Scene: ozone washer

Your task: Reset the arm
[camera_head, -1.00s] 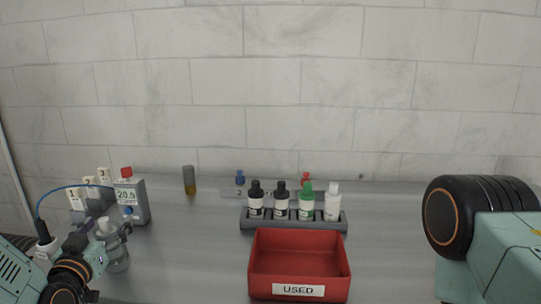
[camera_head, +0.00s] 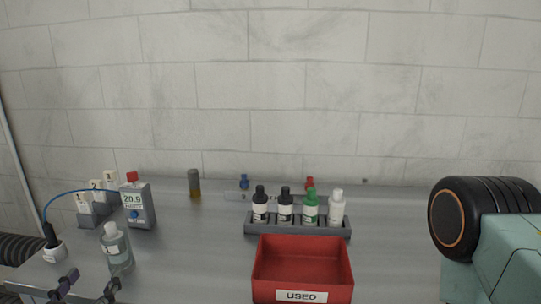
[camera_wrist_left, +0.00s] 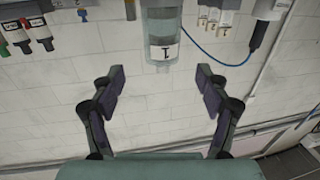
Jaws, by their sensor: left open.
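My left gripper (camera_head: 88,287) is at the bottom left of the head view, in front of a clear capped bottle (camera_head: 117,247) standing on the bench. In the left wrist view, my left gripper (camera_wrist_left: 160,82) shows two dark fingers spread wide with nothing between them. The bottle (camera_wrist_left: 162,40) shows there beyond the fingertips, with a label reading 1, apart from both fingers. The right gripper is out of view; only a teal and black part of my right arm shows at the right edge of the head view.
A red USED bin (camera_head: 303,265) stands front centre, before a grey rack (camera_head: 297,229) of dropper bottles. A meter reading 20.9 (camera_head: 138,206) and a white base with a black, blue-cabled probe (camera_head: 53,247) stand left. The bench (camera_head: 200,255) between bottle and bin is clear.

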